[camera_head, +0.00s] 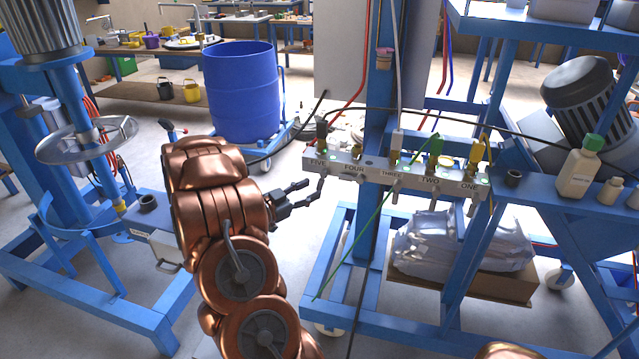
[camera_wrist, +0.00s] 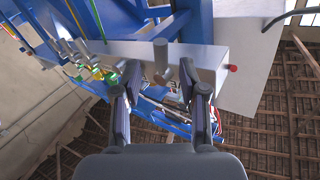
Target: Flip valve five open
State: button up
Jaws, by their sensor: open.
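The valve manifold (camera_head: 345,162) is a pale bar with valves labelled FIVE to ONE from left to right. Valve five (camera_head: 321,131) is at its left end and has a dark top. I cannot tell which of these belongs to valve five. My gripper (camera_head: 312,184) is open just below and left of the FIVE label. Its fingers (camera_wrist: 160,92) are spread either side of these pieces, and I cannot tell whether they touch.
Valves four to one run rightward, with coloured tops such as a green one (camera_head: 435,145) and a yellow one (camera_head: 475,150). A blue frame (camera_head: 380,90) carries the bar. A green rod (camera_head: 350,245) slants below it. A blue barrel (camera_head: 242,92) stands behind my arm.

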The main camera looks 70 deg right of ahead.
aim_at(318, 186)
jog(key=shift+p+x, duration=0.5)
jog(key=shift+x, duration=2)
jog(key=shift+c, duration=0.4)
grip_shut()
